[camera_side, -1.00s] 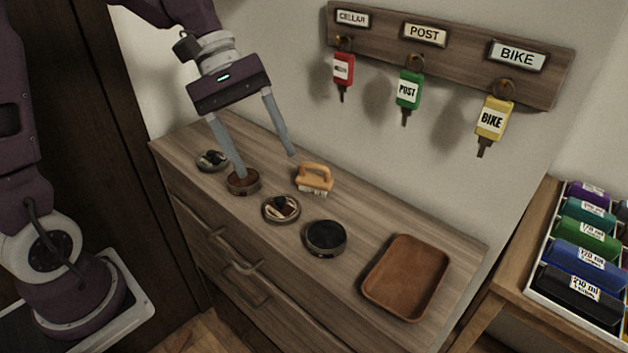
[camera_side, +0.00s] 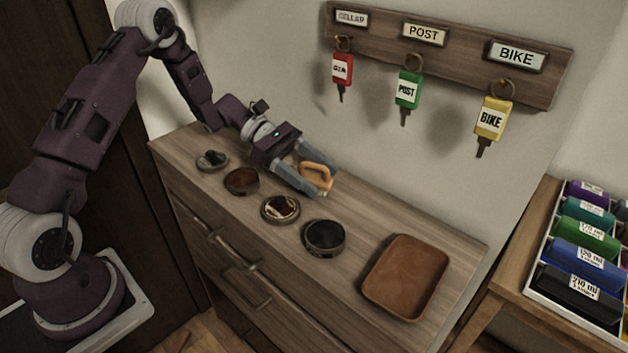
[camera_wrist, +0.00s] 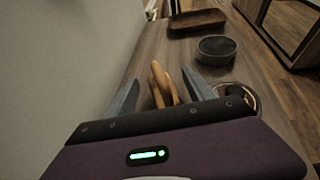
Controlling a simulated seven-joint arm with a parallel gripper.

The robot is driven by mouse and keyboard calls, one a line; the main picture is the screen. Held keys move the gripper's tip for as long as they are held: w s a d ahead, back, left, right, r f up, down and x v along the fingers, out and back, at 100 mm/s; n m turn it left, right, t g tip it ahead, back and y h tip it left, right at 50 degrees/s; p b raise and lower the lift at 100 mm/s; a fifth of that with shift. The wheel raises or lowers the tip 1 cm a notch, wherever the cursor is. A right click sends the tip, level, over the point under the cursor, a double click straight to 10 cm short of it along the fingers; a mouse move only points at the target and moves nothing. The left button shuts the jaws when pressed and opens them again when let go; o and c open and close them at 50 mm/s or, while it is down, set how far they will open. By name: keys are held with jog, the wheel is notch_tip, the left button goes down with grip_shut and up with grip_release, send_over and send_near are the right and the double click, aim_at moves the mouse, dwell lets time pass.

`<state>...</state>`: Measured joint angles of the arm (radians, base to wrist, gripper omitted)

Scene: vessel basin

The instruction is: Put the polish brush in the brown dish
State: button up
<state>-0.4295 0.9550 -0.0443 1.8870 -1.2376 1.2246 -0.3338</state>
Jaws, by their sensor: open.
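The polish brush (camera_side: 317,175) has a tan wooden loop handle and stands on the dresser top near the wall. In the wrist view the brush handle (camera_wrist: 161,84) rises between my two fingers. My gripper (camera_side: 324,180) is low over the dresser, tilted nearly flat, with its fingers open on either side of the brush. The fingers also show in the wrist view (camera_wrist: 160,90), with gaps to the handle. The bristles are mostly hidden. The brown dish (camera_side: 374,294) is an empty shallow tray at the right end of the dresser; it also shows at the top of the wrist view (camera_wrist: 198,24).
Several round polish tins stand in a row along the front: a dark one (camera_side: 324,238), one with mixed contents (camera_side: 281,209), a brown one (camera_side: 241,181) and one at the left (camera_side: 212,160). A key rack (camera_side: 450,50) hangs above. Dresser surface between brush and dish is clear.

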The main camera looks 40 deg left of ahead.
grip_shut()
